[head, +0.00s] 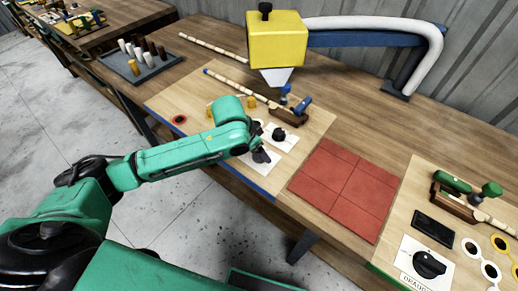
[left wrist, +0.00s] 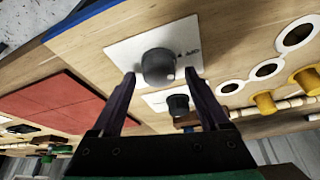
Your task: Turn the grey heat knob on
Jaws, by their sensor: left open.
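The grey knob (left wrist: 158,67) stands on a white plate (left wrist: 120,52) in the left wrist view. Small dark lettering beside it is too unclear to read. My left gripper (left wrist: 159,74) is open, with one finger on each side of the knob; whether either finger touches it, I cannot tell. In the head view my left gripper (head: 261,155) is over the nearer white plate and hides most of the knob. A black knob (head: 279,134) sits on a second white plate just behind; it also shows in the left wrist view (left wrist: 178,104). My right gripper is not in view.
A yellow hood (head: 277,38) with a white nozzle hangs behind the knobs. A wooden clamp (head: 289,116) with blue handles is close by. Red tiles (head: 345,188) lie to the right. Further right are a black dial (head: 430,264) and a green-handled clamp (head: 455,205).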

